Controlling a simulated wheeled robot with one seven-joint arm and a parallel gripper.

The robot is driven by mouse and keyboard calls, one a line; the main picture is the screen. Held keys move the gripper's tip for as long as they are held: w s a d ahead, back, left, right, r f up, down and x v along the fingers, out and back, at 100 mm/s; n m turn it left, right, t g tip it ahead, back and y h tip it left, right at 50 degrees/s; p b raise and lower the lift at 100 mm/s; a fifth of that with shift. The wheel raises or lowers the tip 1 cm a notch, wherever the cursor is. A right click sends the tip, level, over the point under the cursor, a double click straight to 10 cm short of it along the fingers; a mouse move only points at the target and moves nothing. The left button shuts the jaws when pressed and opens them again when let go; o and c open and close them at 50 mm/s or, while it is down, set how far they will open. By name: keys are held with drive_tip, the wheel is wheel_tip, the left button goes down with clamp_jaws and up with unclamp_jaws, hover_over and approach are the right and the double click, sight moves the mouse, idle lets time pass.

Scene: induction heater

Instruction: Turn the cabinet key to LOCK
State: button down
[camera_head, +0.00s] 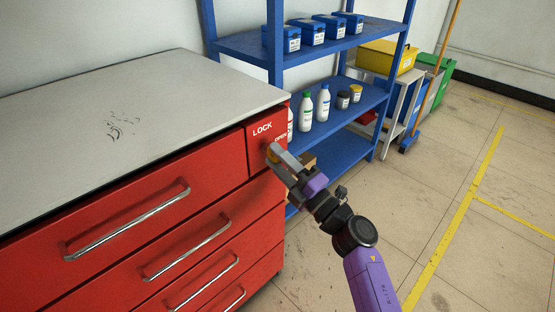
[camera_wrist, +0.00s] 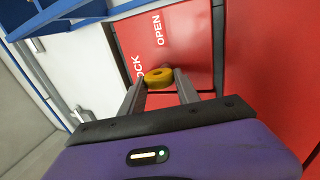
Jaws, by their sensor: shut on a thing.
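The red cabinet (camera_head: 150,190) has a small panel at its upper right corner, marked LOCK (camera_head: 262,130) and OPEN (camera_head: 281,138). The yellow key (camera_head: 270,156) sits at this panel, below the LOCK word. In the wrist view the key (camera_wrist: 158,77) shows as a yellow bow with a hole, between the fingertips. My gripper (camera_head: 274,152) is shut on the key; its two grey fingers show on either side of it in the wrist view (camera_wrist: 160,80). The fingers partly cover the LOCK word there. I cannot tell which mark the key points to.
The cabinet has a grey top (camera_head: 120,110) and drawers with metal handles (camera_head: 130,225). A blue shelf rack (camera_head: 350,110) with bottles and blue boxes stands close behind my gripper. The floor (camera_head: 430,200) to the right is clear.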

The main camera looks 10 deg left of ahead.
drive_tip(key=shift+f, duration=0.1)
drive_tip(key=c, duration=0.9)
unclamp_jaws()
drive_tip(key=p+v, duration=0.1)
drive_tip(key=v, duration=0.7)
drive_tip(key=shift+w, duration=0.1)
